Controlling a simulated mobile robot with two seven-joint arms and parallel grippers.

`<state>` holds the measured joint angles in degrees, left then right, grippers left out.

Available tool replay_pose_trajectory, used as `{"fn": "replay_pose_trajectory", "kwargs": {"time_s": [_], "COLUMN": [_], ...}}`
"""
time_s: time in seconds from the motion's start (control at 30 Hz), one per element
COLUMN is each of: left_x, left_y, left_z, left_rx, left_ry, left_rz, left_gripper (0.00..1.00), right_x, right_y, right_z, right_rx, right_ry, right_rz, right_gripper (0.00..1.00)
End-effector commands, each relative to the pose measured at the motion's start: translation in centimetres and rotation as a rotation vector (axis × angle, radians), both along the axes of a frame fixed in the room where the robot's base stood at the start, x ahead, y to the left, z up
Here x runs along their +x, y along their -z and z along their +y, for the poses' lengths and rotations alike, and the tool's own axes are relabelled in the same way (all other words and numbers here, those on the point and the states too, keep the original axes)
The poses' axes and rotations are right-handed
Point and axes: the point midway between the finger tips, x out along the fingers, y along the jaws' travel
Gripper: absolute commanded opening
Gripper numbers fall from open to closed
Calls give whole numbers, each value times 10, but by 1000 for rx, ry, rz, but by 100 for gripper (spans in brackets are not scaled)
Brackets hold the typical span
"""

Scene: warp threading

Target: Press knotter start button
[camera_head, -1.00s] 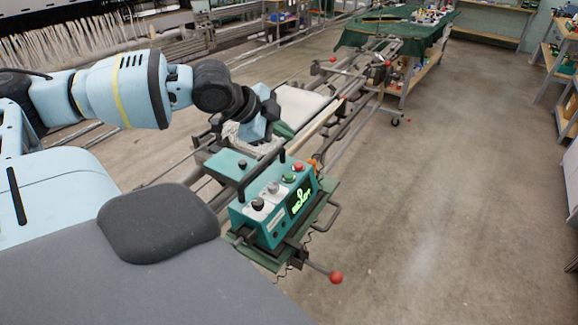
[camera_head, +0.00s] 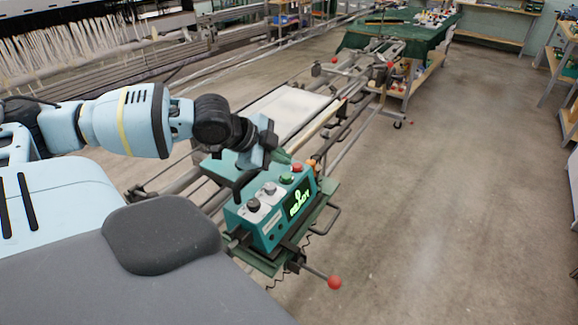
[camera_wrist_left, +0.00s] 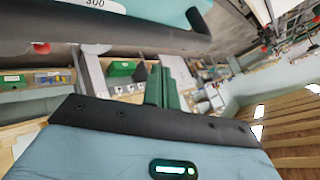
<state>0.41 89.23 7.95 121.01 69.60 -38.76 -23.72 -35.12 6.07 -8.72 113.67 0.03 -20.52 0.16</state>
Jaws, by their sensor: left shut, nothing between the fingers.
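The knotter (camera_head: 262,232) is a teal box on a rail carriage, with a lit green display (camera_head: 299,203) that appears to read READY. On its top edge are a green button (camera_head: 286,179), a red button (camera_head: 297,168) and two knobs. My left gripper (camera_head: 284,157) is just behind and above the green button, its green fingers together and empty. I cannot tell whether they touch anything. The shut fingers (camera_wrist_left: 164,88) also show in the left wrist view; no button is clear there. My arm hides part of the box's carrying handle. My right gripper is not in view.
A red-balled lever (camera_head: 334,282) sticks out at the front of the carriage. Rails run back to a green-covered table (camera_head: 400,34). White threads (camera_head: 60,45) hang at the upper left. The floor (camera_head: 440,200) on the right is clear.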

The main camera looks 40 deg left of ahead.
Motion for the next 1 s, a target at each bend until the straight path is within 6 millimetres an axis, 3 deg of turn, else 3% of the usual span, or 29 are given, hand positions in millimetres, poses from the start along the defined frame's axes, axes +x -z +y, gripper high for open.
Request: {"fn": "replay_pose_trajectory", "kwargs": {"time_s": [0.27,1.0], "left_x": [0,0], "left_y": [18,18], "left_z": [0,0], "left_rx": [0,1], "left_ry": [1,1], "left_rz": [1,0], "left_gripper": [0,0], "right_x": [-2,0], "right_y": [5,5], "right_z": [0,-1], "right_rx": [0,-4], "right_ry": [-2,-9], "right_rz": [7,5], "right_gripper": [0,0]}}
